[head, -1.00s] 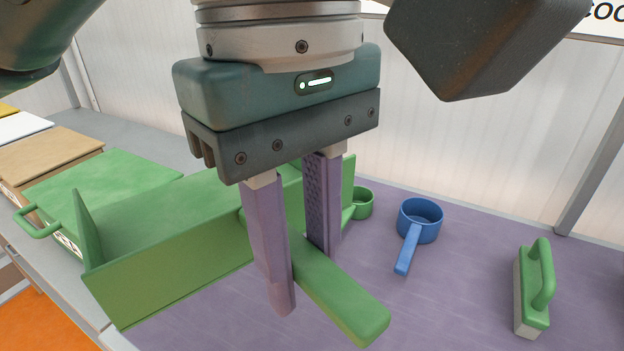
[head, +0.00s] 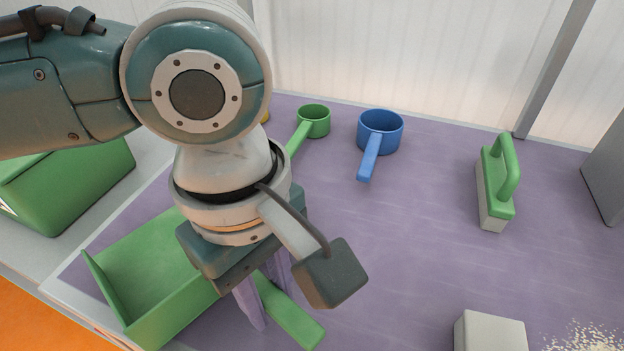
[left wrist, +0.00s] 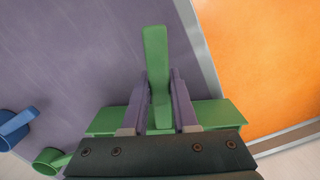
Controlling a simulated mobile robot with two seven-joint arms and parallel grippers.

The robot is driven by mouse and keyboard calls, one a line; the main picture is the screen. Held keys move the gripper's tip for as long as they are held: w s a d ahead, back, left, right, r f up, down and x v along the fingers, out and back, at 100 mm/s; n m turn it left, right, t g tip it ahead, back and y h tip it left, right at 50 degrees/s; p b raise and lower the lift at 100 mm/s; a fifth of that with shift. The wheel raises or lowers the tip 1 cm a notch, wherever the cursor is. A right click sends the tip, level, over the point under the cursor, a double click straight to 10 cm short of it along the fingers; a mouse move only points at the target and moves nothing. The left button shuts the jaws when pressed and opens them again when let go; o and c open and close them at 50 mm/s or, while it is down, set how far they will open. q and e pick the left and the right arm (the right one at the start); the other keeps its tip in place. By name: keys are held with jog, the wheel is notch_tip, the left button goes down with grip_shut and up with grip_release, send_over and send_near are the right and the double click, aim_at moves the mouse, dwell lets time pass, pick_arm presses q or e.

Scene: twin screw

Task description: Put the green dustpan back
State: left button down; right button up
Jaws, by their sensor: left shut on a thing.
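The green dustpan (head: 150,265) is at the lower left of the head view, over the purple mat near the front left edge. Its pan opens to the left and its handle (head: 298,328) points toward the lower right. My left gripper (head: 268,302) is shut on the handle, with one purple finger on each side. In the left wrist view the handle (left wrist: 156,50) stands between the fingers (left wrist: 158,88), and the pan shows behind them. I cannot tell whether the pan touches the mat. My right gripper is not in view.
A green scoop (head: 313,121) and a blue scoop (head: 380,133) stand at the back. A green-handled brush (head: 497,185) stands to the right. A grey block (head: 490,333) and pale crumbs (head: 590,338) are at the lower right. A green box (head: 75,185) is at the left. The mat's middle is clear.

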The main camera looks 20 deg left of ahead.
pick_arm(q)
jog(key=shift+f, duration=0.5)
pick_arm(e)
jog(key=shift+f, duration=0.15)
pick_arm(q)
jog(key=c, duration=0.7)
grip_release()
jog(key=shift+f, duration=0.1)
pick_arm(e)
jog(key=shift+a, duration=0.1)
